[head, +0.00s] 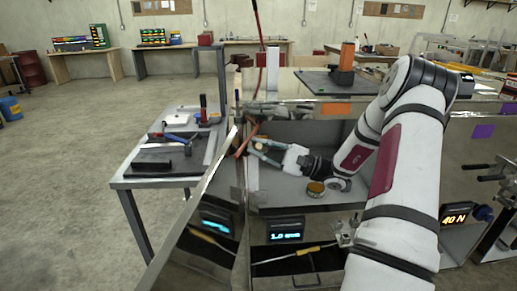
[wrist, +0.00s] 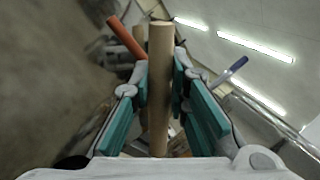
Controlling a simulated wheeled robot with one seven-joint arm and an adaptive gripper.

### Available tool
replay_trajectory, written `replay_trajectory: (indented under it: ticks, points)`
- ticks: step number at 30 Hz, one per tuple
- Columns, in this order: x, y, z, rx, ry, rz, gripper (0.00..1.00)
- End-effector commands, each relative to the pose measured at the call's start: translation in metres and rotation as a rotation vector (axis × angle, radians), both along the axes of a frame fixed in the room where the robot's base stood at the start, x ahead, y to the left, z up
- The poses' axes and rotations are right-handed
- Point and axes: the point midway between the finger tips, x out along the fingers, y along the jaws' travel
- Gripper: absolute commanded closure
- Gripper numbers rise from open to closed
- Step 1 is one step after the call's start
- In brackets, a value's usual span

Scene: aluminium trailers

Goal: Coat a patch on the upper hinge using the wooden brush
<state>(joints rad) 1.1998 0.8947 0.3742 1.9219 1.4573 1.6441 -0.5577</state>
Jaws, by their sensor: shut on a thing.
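My gripper (head: 262,149) reaches in from the right to the edge of the open metal door (head: 211,203). In the wrist view, its teal-padded fingers (wrist: 160,100) are shut on a round wooden handle (wrist: 159,75), which I take to be the wooden brush. The handle stands between the pads; the brush's bristles are not visible. A metal hinge plate (head: 245,197) shows low on the door's edge. The upper hinge cannot be made out clearly behind the gripper and brush, so I cannot tell whether they touch.
A small round pot (head: 316,188) stands on the metal shelf (head: 300,204) below my arm. A tool-covered table (head: 127,183) stands left of the door. A yellow-handled tool (head: 303,252) lies below, near a lit display (head: 285,236). Open floor lies at left.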

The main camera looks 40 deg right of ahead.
Motion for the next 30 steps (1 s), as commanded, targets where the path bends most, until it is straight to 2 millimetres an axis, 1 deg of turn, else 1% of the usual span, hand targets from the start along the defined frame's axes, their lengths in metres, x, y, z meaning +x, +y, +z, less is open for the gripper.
replay_trajectory:
  ticks: [19,24,30]
  points:
    - [0.01,-0.007,0.0,0.0,0.0,0.0,1.0]
    - [0.008,-0.008,0.0,0.0,0.0,0.0,1.0]
    - [0.0,-0.019,0.0,0.0,0.001,-0.001,1.0]
